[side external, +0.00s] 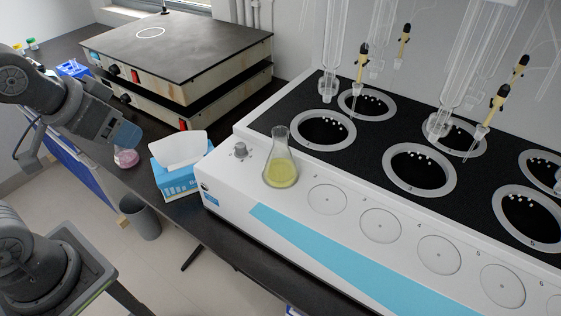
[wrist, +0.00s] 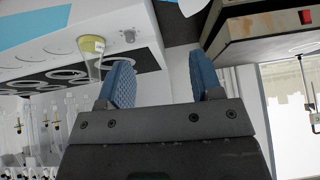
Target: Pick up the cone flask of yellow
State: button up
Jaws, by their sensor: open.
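The cone flask of yellow (side external: 281,169) stands upright on the left end of the white distiller (side external: 225,172) in the side external view. It also shows in the wrist view (wrist: 92,44), where the picture is upside down. My gripper (side external: 128,136) is at the left in the side external view, well apart from the yellow flask, beyond the tissue box. In the wrist view its two blue fingers (wrist: 162,82) are spread apart with nothing between them. Another flask with pink liquid (side external: 126,157) stands on the dark bench just below my gripper in the side external view.
A blue tissue box (side external: 176,182) stands between my gripper and the distiller. Stacked hot plates (side external: 180,50) are behind. Glass columns (side external: 462,70) and black wells are right of the yellow flask. Flat round marked spots (side external: 327,199) line the distiller's front.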

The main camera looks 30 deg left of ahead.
jog(key=w+f+m+t, duration=0.15)
jog(key=w+t, duration=0.25)
jog(key=w, duration=0.4)
jog(key=m+h, duration=0.8)
jog(key=h, duration=0.4)
send_near(287, 133)
jog(key=shift+n+t, duration=0.25)
jog(key=shift+t, duration=0.15)
jog(key=w+d, duration=0.1)
jog(key=w+d+f, duration=0.2)
jog(key=w, duration=0.1)
jog(key=shift+d+f, duration=0.25)
jog(key=shift+d, duration=0.1)
jog(key=shift+r+x, duration=0.2)
jog(key=shift+x, duration=2.35)
jog(key=shift+w, duration=0.1)
jog(key=shift+c, duration=0.3)
grip_shut()
